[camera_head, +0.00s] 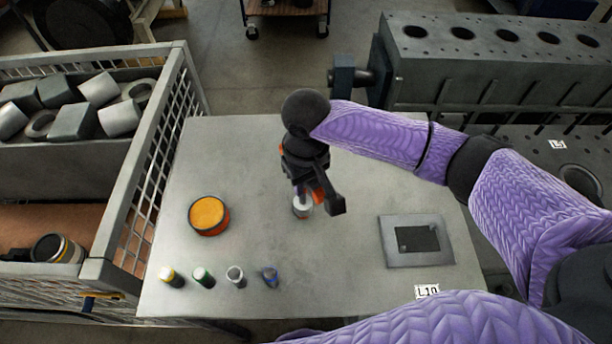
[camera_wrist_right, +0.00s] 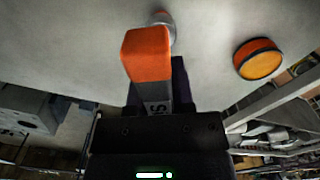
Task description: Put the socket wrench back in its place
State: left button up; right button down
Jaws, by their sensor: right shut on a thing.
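My right gripper (camera_head: 315,185) is over the middle of the grey table, pointing down. It is shut on an orange-and-grey tool, which I take to be the socket wrench; its orange block (camera_wrist_right: 147,52) shows large in the wrist view, with a grey lettered part between the fingers. A silver cylindrical piece (camera_head: 302,207) shows just below the gripper, and also beyond the orange block in the wrist view (camera_wrist_right: 165,25). I cannot tell whether it is part of the tool or touches the table. My left gripper is not in view.
An orange round tin (camera_head: 209,215) stands left. Several small pieces, including a green-banded cylinder (camera_head: 203,277), line the front left. A mesh crate (camera_head: 165,150) borders the left.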

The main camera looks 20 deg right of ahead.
jog(key=shift+f, duration=0.15)
jog(key=shift+f+b, duration=0.45)
jog(key=shift+f, duration=0.55)
jog(key=shift+c, duration=1.3)
grip_release()
jog(key=shift+o, duration=1.3)
